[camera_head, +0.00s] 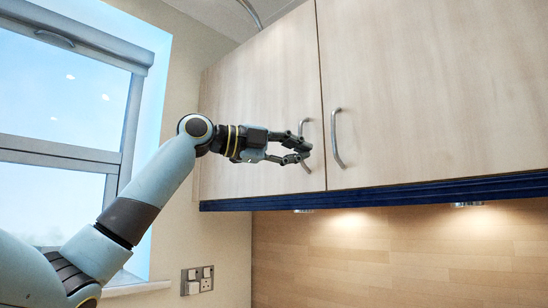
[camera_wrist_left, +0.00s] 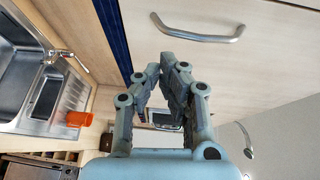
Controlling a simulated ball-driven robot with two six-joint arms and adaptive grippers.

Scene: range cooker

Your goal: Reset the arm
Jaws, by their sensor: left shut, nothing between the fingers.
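My left arm reaches in from the lower left of the head view. Its gripper (camera_head: 303,150) is in front of the left cabinet door (camera_head: 240,100), overlapping that door's metal handle (camera_head: 306,128) in the picture. In the left wrist view the gripper fingers (camera_wrist_left: 172,68) are shut together with nothing between them. A curved handle (camera_wrist_left: 197,31) shows beyond the fingertips there, apart from them. My right gripper is in neither view.
The right cabinet door (camera_head: 430,90) has its own handle (camera_head: 336,138); both doors look closed. A dark blue strip (camera_head: 400,194) runs below them. A window (camera_head: 60,110) is at left, with sockets (camera_head: 197,280) below. The wrist view shows a sink (camera_wrist_left: 18,55) and an orange cup (camera_wrist_left: 80,118).

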